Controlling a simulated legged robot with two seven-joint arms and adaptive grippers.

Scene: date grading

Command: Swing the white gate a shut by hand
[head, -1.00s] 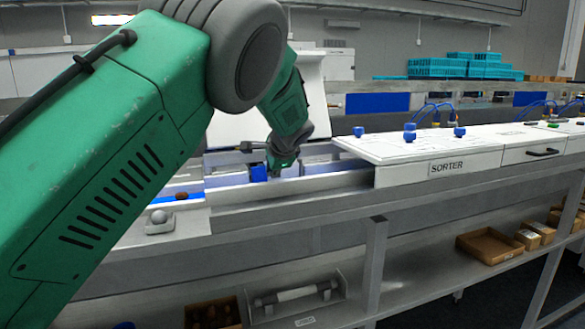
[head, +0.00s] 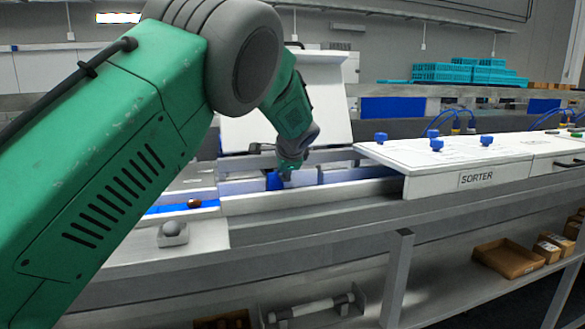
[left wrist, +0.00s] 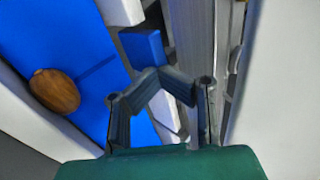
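My left gripper (head: 286,175) reaches down into the pale channel of the sorter line. In the left wrist view its two fingers (left wrist: 158,76) bend inward and their tips look closed together, with nothing visible between them. A blue block (head: 273,181) stands beside the fingers. It also shows in the left wrist view (left wrist: 143,46), just beyond the tips. I cannot tell whether they touch. A white piece (left wrist: 122,9) shows above the block in the wrist view; I cannot tell whether it is gate a. No gate label is readable. My right gripper is not in view.
A brown date (head: 194,203) lies on the blue belt (head: 160,209), left of the gripper; it shows in the wrist view (left wrist: 54,90). The white SORTER cover (head: 440,150) with blue knobs lies to the right. A grey ball-topped knob (head: 172,230) sits at the front edge.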

